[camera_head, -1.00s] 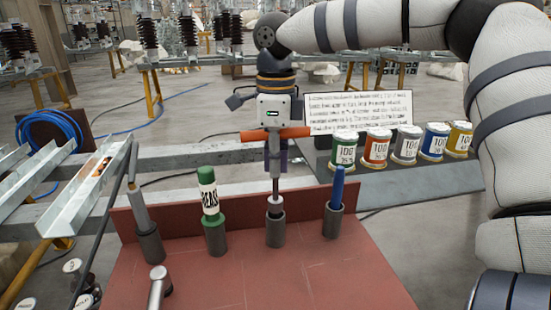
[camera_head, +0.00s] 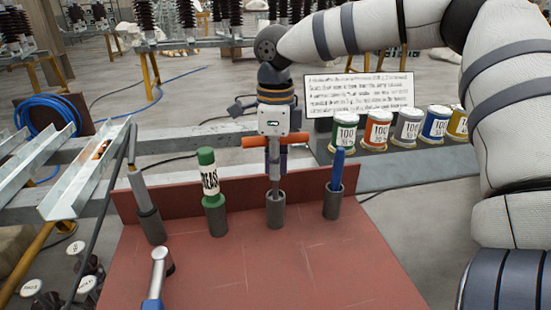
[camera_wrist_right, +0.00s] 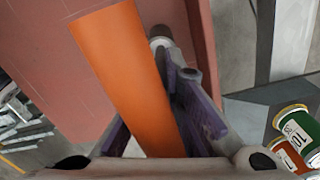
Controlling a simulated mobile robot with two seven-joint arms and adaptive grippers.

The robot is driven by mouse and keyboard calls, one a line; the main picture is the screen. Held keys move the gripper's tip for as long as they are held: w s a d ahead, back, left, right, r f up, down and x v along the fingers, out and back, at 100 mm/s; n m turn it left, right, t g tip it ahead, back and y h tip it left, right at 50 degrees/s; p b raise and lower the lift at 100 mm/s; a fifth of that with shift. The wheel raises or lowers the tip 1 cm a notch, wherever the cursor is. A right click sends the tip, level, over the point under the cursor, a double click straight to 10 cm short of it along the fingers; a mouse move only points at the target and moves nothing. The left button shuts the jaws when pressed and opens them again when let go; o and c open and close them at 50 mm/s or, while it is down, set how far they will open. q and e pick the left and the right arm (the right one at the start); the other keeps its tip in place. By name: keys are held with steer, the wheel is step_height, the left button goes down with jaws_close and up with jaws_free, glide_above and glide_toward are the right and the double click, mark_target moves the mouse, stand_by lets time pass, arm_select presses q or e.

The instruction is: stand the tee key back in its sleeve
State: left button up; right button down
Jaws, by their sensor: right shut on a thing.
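The tee key has an orange crossbar (camera_head: 252,142) and a thin grey shaft (camera_head: 275,172). My right gripper (camera_head: 274,154) points down and is shut on the tee key just at the crossbar. The shaft runs down upright into the mouth of a dark grey sleeve (camera_head: 275,213), third from the left on the red board; its lower end is hidden inside. In the right wrist view the orange crossbar (camera_wrist_right: 125,70) lies between the purple-padded fingers. My left gripper is not in view.
Neighbouring sleeves hold a grey tool (camera_head: 138,186), a green grease tube (camera_head: 208,172) and a blue tool (camera_head: 338,170). A wrench (camera_head: 158,268) lies at the front of the red board (camera_head: 270,270). Several labelled cans (camera_head: 377,130) and a text card (camera_head: 358,95) stand behind right.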

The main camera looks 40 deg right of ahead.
mark_target(275, 199)
steer(key=shift+f, duration=2.3)
steer(key=c, duration=1.6)
jaws_free()
steer(key=shift+c, duration=0.2)
step_height(275, 199, up, 12)
